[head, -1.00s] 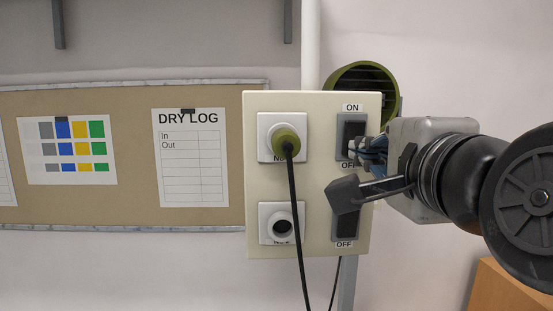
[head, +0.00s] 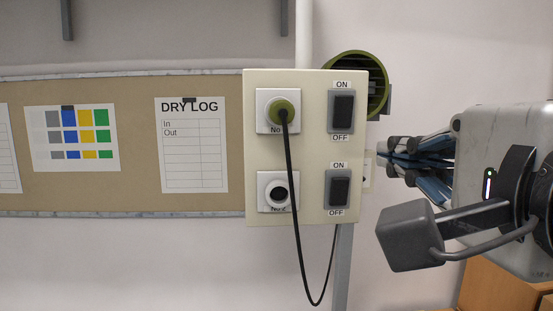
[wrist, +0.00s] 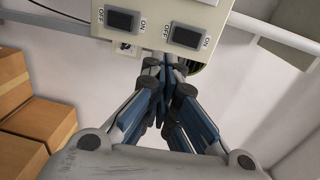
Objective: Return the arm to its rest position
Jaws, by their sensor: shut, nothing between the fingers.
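My gripper (head: 385,158) is at the right in the head view, pointing left, with its fingers together and empty. It is to the right of the cream switch panel (head: 310,215) and apart from it. The panel has an upper switch (head: 343,111) and a lower switch (head: 339,190), each marked ON and OFF. A green plug (head: 283,110) sits in the upper socket, and the lower socket (head: 278,193) is empty. In the wrist view my shut gripper (wrist: 164,62) points toward the panel's edge, with both switches (wrist: 122,21) beyond it.
A black cord (head: 293,200) hangs from the plug below the panel. A green round duct (head: 376,80) is behind the panel's upper right. Cardboard boxes (wrist: 30,115) are at the left in the wrist view. A pinboard (head: 137,150) hangs on the wall to the left.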

